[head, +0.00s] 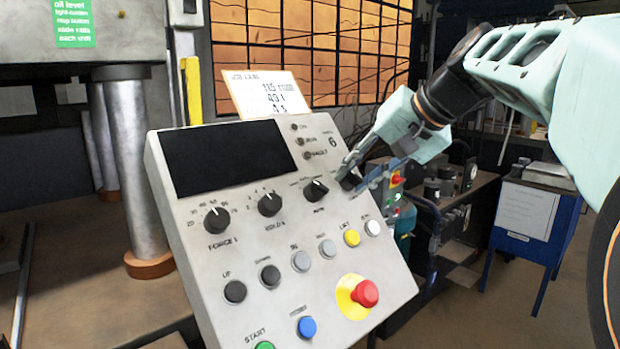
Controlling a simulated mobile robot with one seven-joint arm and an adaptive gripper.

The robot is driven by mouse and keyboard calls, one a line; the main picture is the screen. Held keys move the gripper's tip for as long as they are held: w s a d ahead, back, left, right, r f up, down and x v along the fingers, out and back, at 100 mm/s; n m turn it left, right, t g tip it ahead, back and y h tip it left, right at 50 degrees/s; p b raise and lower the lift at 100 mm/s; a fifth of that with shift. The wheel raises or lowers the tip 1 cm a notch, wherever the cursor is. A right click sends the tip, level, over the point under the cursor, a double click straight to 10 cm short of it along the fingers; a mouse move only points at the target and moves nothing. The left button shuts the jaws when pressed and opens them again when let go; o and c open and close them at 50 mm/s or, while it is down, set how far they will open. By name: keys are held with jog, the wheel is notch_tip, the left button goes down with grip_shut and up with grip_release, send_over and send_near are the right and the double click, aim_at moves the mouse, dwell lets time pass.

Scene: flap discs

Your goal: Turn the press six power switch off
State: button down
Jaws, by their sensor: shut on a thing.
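The grey press control panel (205,265) is tilted back and carries a small 6 near its upper right corner. The power switch (349,182) appears to be the dark rotary knob at the right end of the knob row. My gripper (357,175) comes in from the upper right, with its fingers closed around this knob. The fingers cover much of the knob and its label, so I cannot read which way it points.
Left of the gripped knob are the mode knob (316,190), the hold knob (270,204) and the force knob (217,220). A red emergency button (364,293) sticks out at the lower right. A propped card (262,92) stands on top of the panel.

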aim_at(357, 177)
jog(key=shift+r, duration=0.1)
dwell(0.3)
jog(key=c, duration=1.6)
grip_release()
jog(key=shift+r, duration=5)
jog(key=shift+f, duration=0.1)
